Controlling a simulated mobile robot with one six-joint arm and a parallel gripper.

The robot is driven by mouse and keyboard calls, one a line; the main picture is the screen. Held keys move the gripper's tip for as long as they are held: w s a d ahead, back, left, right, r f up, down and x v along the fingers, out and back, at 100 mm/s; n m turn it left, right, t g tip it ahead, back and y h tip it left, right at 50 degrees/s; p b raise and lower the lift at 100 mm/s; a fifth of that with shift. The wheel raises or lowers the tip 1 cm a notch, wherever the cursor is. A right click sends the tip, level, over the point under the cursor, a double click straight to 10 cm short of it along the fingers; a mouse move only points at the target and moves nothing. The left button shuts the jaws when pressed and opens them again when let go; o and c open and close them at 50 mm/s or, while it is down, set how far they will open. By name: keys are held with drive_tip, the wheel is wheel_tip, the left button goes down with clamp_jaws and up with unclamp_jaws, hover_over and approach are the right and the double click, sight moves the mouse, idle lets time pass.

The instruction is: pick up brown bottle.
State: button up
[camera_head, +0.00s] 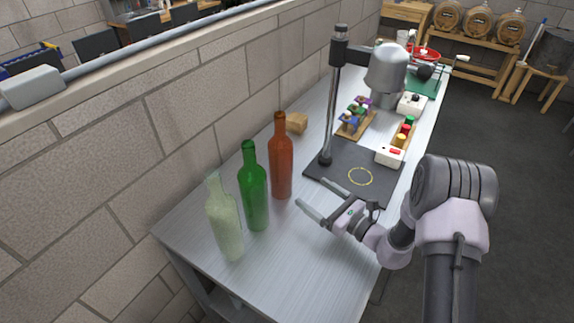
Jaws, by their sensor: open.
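The brown bottle (280,160) stands upright on the grey-white bench (290,262), the farthest of three bottles in a row. My gripper (304,207) is open and empty, with its fingers pointing left over the bench. It is to the right of the brown bottle's base and a little nearer the camera, apart from it. The gap between the fingers and the bench cannot be told exactly.
A green bottle (254,190) and a pale clear bottle (225,220) stand close by on the near side. A wooden block (297,122) lies behind the brown bottle. A black stand base (340,165) with a post is beyond. A brick wall (200,100) runs along the left.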

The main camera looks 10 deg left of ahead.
sight(273, 143)
drive_tip(key=b+x, duration=0.1)
drive_tip(key=x, duration=0.4)
drive_tip(key=b+x, duration=0.2)
drive_tip(key=x, duration=0.4)
drive_tip(key=s+b+x, duration=0.1)
drive_tip(key=x, duration=0.4)
drive_tip(key=shift+w+a+b, duration=0.1)
drive_tip(key=shift+a+b, duration=0.3)
drive_tip(key=shift+a, duration=0.05)
clamp_jaws()
wheel_tip(273, 143, up, 10)
drive_tip(key=p, duration=0.4)
drive_tip(key=shift+r, duration=0.1)
